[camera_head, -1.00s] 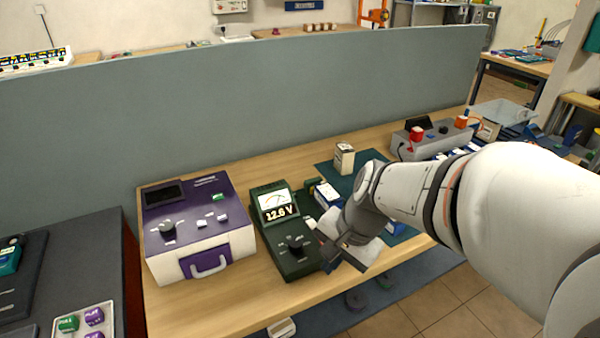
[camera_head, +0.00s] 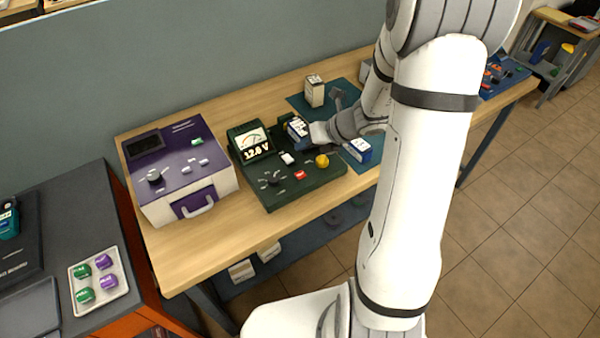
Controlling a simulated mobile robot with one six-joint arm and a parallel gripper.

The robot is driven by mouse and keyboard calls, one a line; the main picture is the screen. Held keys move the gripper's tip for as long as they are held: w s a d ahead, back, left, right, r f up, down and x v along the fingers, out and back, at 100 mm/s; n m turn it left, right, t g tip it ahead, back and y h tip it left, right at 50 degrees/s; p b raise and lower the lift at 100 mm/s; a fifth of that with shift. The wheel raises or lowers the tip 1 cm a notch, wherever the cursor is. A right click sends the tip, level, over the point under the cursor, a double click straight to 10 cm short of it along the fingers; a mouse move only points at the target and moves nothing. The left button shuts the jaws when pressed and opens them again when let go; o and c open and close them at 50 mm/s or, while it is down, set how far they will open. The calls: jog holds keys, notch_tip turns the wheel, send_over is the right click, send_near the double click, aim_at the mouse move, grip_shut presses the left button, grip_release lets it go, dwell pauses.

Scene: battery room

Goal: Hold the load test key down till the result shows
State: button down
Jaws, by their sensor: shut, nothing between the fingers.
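The dark green tester (camera_head: 316,190) stands on the wooden bench with its meter (camera_head: 250,140) at the back left. Its display (camera_head: 257,151) reads 12.4 V. Its front has a dial (camera_head: 271,179), a white key (camera_head: 287,159), a red key (camera_head: 300,175) and a yellow knob (camera_head: 322,161); the lettering is too small to read, so I cannot tell which is the load test key. A blue and white battery (camera_head: 297,128) sits at the tester's back. My gripper (camera_head: 305,145) is shut and empty, close beside this battery; its tips are hard to make out, and I cannot tell whether they touch anything.
A purple and white case (camera_head: 180,165) stands left of the tester. A beige box (camera_head: 314,91) and another blue and white battery (camera_head: 362,149) are on the green mat (camera_head: 298,103). A tray with green and purple pieces (camera_head: 120,290) lies on the dark cabinet at the left.

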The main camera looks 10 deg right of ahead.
jog(key=shift+f, duration=0.1)
jog(key=b, duration=0.7)
send_over(304, 176)
notch_tip(304, 176, down, 8)
jog(key=shift+r, duration=0.2)
jog(key=shift+f+b, duration=0.5)
jog(key=shift+f, duration=0.15)
dwell(0.9)
jog(key=shift+w+f, duration=0.1)
jog(key=shift+f, duration=0.15)
jog(key=shift+f+b, duration=0.4)
jog(key=shift+b, duration=0.15)
dwell(0.4)
jog(key=shift+r, duration=0.15)
dwell(2.8)
jog(key=shift+r+p, duration=0.7)
jog(key=shift+p, duration=0.1)
